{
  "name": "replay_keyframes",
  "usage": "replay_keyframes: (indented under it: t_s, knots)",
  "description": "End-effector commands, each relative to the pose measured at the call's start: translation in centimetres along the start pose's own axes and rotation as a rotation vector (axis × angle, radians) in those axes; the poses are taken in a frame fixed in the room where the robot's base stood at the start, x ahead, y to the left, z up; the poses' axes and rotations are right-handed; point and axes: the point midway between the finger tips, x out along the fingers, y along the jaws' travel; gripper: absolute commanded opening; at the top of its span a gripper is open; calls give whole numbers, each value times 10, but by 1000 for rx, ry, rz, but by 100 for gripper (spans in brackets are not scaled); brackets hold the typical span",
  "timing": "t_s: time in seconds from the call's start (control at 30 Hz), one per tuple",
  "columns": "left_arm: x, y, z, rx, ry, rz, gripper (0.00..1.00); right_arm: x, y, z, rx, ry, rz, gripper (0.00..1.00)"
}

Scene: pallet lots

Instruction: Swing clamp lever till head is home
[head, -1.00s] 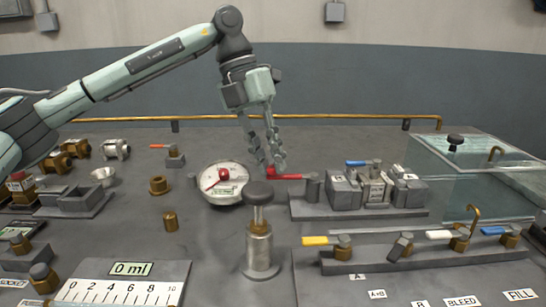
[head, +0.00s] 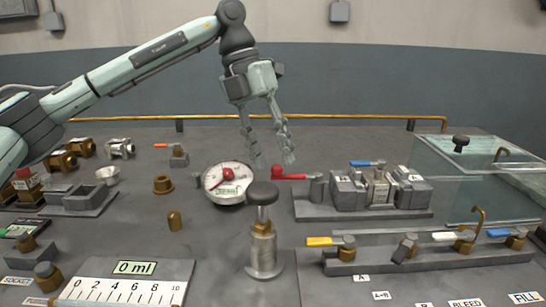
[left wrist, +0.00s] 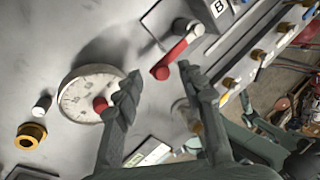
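The clamp lever (head: 292,177) is red with a round knob end. It points left from a grey pivot post (head: 316,188) at the left end of the clamp fixture (head: 330,213). Grey blocks (head: 348,191) sit in the fixture; whether a clamp head touches them I cannot tell. My left gripper (head: 271,157) is open and empty, its fingertips just above the knob end. My right gripper is not in view.
A round dial gauge (head: 216,181) stands left of the lever. A black-knobbed plunger (head: 262,193) stands in front. A glass tank (head: 470,180) is at the right, and a valve row (head: 375,262) is in front of the fixture.

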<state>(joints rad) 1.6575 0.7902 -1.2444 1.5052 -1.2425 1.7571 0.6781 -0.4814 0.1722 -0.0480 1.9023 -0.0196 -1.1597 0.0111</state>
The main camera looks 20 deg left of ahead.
Motion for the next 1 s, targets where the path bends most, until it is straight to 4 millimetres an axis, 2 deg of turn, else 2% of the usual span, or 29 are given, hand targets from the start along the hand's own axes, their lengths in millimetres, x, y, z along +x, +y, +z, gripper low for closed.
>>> replay_keyframes:
  t_s: [0.3,0.5,0.7,1.0]
  knots:
    - [-68,-1,1,1,-6,-1,40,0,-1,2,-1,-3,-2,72]
    - [-98,-1,0,1,-3,0,40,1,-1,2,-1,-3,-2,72]
    - [-108,0,0,2,-1,0,40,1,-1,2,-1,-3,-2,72]
    - [-108,0,0,1,-1,0,40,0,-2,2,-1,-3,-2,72]
